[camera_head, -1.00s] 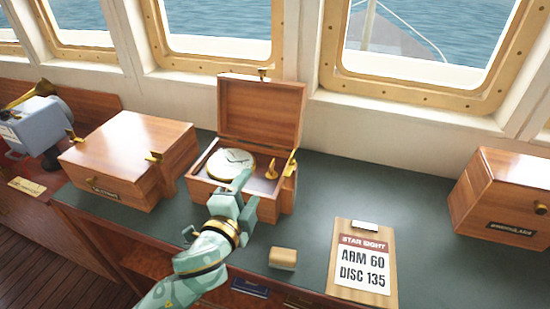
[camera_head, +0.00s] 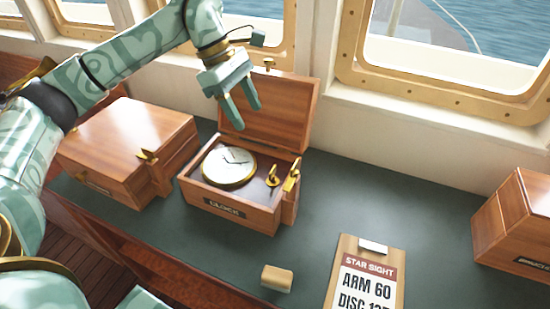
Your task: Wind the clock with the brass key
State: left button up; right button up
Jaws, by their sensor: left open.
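The clock (camera_head: 229,166) has a round white face with a brass rim and lies face up in the left part of an open wooden box (camera_head: 232,209). A small brass piece, which looks like the key (camera_head: 272,176), stands in the box to the right of the clock. My left gripper (camera_head: 248,116) is above the box, in front of its raised lid (camera_head: 283,110). Its fingers point down, apart and empty, and cover part of the lid. My right gripper is not in view.
A closed wooden box (camera_head: 125,145) stands to the left and another (camera_head: 515,225) at the far right. A small wooden block (camera_head: 277,279) and the star sight board (camera_head: 365,275) lie in front. The green top (camera_head: 400,205) between is clear.

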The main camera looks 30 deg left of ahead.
aim_at(273, 175)
pick_arm(q)
jog(key=x, duration=0.5)
jog(key=b+x, duration=0.1)
jog(key=x, duration=0.4)
jog(key=b+x, duration=0.1)
jog(key=x, duration=0.4)
jog(key=shift+s+a+f, duration=0.2)
jog(key=shift+f, duration=0.3)
jog(key=c, duration=1)
